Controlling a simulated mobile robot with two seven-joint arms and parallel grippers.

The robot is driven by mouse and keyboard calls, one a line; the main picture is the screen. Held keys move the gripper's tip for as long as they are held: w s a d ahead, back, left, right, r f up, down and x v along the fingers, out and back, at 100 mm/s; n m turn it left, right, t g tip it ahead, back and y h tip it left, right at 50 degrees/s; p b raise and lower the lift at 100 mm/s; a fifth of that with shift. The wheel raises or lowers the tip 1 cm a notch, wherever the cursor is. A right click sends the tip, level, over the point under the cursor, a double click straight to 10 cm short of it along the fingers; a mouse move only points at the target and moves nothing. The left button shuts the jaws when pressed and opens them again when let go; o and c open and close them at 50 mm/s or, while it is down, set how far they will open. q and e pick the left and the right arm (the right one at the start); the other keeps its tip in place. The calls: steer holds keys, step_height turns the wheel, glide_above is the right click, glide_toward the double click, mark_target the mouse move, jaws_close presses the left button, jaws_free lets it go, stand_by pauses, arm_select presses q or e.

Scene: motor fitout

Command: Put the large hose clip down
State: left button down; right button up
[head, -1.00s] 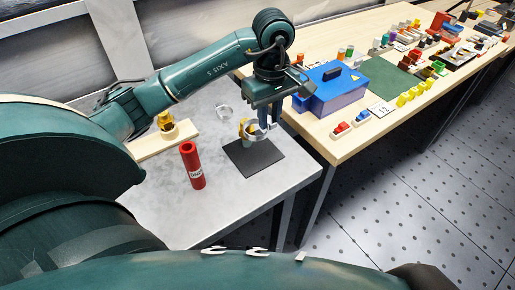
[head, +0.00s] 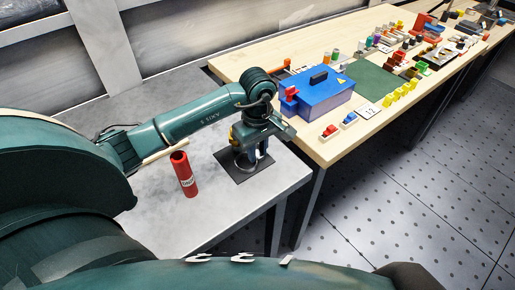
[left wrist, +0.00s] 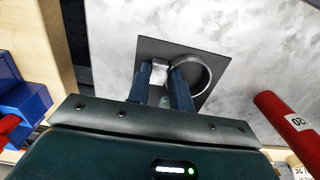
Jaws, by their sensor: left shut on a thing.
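My left gripper (head: 254,158) points down over a flat dark square mat (head: 234,181) on the grey table. In the left wrist view its two fingers (left wrist: 162,84) are closed on the housing of the large hose clip (left wrist: 209,82), a silvery metal ring. The ring lies to the right of the fingers, over the mat. In the head view the clip (head: 242,165) shows low beside the fingers, partly hidden by them. It is at or just above the mat; I cannot tell whether it touches. My right gripper is not in view.
A wooden bench (head: 322,148) adjoins on the right, with a blue toolbox (head: 318,97) and several small parts. The table front is clear.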

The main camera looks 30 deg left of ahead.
mark_target(258, 154)
arm_select(q)
steer(key=c, duration=1.3)
jaws_free()
steer(key=shift+f, duration=0.1)
steer(key=shift+o, duration=0.2)
step_height(258, 154, up, 12)
steer(key=shift+r+b, duration=0.2)
steer(key=shift+b, duration=0.25)
